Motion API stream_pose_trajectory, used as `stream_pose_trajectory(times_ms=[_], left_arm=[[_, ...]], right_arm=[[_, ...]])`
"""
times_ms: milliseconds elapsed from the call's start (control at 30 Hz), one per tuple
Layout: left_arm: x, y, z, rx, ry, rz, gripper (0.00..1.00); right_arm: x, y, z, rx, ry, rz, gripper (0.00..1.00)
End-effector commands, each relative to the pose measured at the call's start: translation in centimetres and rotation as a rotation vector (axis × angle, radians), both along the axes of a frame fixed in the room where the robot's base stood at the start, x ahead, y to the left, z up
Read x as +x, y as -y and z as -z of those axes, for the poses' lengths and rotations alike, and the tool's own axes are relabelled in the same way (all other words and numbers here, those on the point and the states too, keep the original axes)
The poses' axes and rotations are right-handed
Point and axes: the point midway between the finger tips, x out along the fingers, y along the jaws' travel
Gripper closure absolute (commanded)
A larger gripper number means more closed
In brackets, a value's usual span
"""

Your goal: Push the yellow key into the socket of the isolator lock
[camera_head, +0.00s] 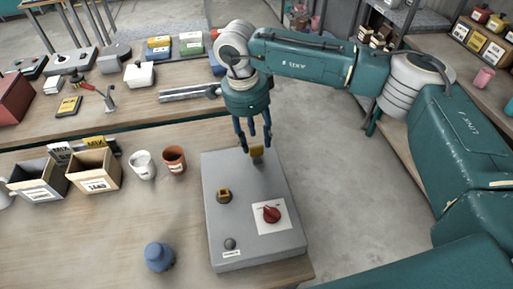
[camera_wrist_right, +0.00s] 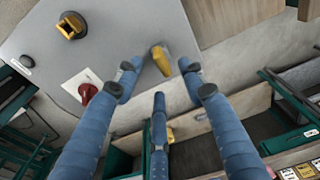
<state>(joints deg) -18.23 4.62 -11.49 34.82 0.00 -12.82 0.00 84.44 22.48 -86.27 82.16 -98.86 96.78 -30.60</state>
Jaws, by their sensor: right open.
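The yellow key (camera_head: 257,152) is at the far edge of the grey panel box (camera_head: 235,172). It also shows in the right wrist view (camera_wrist_right: 161,60). My right gripper (camera_head: 255,143) points down over it, with three blue fingers spread. In the wrist view the gripper (camera_wrist_right: 161,78) is open around and just above the key, with no clear grip. The isolator lock's yellow and black socket (camera_head: 223,195) is on the panel's left half, apart from the key; it also shows in the wrist view (camera_wrist_right: 72,26). My left gripper is not in view.
A red rotary switch (camera_head: 271,214) and a small dark knob (camera_head: 230,244) stand on the panel. A blue container (camera_head: 159,257), white cup (camera_head: 144,164) and brown cup (camera_head: 174,159) stand left of it. The wooden table's right edge is close to the panel.

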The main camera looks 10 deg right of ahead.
Motion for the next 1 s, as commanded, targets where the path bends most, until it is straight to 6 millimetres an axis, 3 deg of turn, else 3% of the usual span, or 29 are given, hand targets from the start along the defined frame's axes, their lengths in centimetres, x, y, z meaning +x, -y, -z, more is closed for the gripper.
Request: stream_pose_trajectory(times_ms=[233, 400, 667, 867, 1000], left_arm=[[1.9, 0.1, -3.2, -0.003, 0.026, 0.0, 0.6], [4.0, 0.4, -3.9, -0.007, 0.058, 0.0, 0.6], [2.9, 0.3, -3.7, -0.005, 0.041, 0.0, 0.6], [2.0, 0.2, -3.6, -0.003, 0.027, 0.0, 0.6], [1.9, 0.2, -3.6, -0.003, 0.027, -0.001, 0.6]], right_arm=[[-0.5, 0.5, 2.6, -0.002, -0.007, 0.002, 0.59], [-0.3, 0.6, 4.8, -0.001, -0.003, 0.001, 0.59], [-0.3, 0.7, 5.2, -0.001, -0.002, 0.001, 0.59], [-0.3, 0.7, 5.2, -0.001, -0.002, 0.001, 0.99], [-0.3, 0.7, 5.2, 0.0, -0.002, 0.001, 1.0]])
